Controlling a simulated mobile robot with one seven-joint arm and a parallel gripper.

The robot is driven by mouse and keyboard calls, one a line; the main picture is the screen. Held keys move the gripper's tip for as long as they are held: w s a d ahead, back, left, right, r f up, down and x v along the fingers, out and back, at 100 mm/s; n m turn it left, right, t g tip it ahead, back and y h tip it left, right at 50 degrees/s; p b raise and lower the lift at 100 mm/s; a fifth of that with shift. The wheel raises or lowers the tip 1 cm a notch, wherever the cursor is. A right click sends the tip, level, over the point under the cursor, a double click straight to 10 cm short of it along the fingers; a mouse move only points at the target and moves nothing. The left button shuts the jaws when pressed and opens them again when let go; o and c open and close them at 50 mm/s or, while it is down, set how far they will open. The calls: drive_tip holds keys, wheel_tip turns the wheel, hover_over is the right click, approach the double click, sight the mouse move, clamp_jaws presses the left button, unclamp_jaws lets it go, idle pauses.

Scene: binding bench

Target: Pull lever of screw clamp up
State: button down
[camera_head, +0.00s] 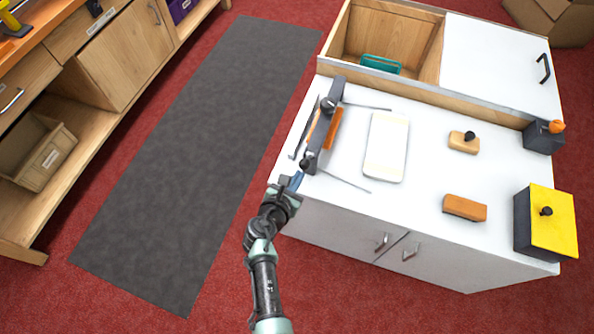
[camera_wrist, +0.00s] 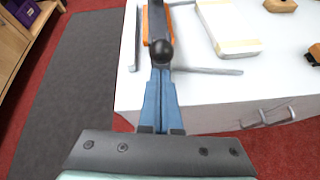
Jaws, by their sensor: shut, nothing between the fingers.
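The likely screw clamp is a dark grey bar (camera_head: 325,125) with orange strips along its sides, at the left edge of the white bench top. A black ball knob (camera_head: 307,163) is at its near end; it also shows in the wrist view (camera_wrist: 160,50). Thin grey rods (camera_head: 345,180) stick out to the right at both ends. I cannot tell for sure which part is the lever. My gripper (camera_head: 297,180) has blue fingers, shut and empty, at the bench's near left corner. In the wrist view the fingertips (camera_wrist: 161,72) point at the knob, just below it; contact is unclear.
A pale padded block (camera_head: 387,147) lies right of the clamp. Farther right are a knobbed wooden block (camera_head: 464,142), a brown block (camera_head: 465,207), a dark box with an orange knob (camera_head: 543,136) and a yellow-topped box (camera_head: 552,222). A dark floor mat (camera_head: 190,150) lies clear on the left.

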drive_tip(key=shift+w+r+p, duration=0.1)
drive_tip(key=shift+r+p, duration=0.35)
drive_tip(key=shift+r, duration=0.05)
drive_tip(key=shift+w+d+r+p, duration=0.1)
drive_tip(key=shift+w+r+p, duration=0.05)
drive_tip(key=shift+r+p, duration=0.2)
drive_tip(key=shift+w+r, duration=0.15)
drive_tip(key=shift+w, duration=0.05)
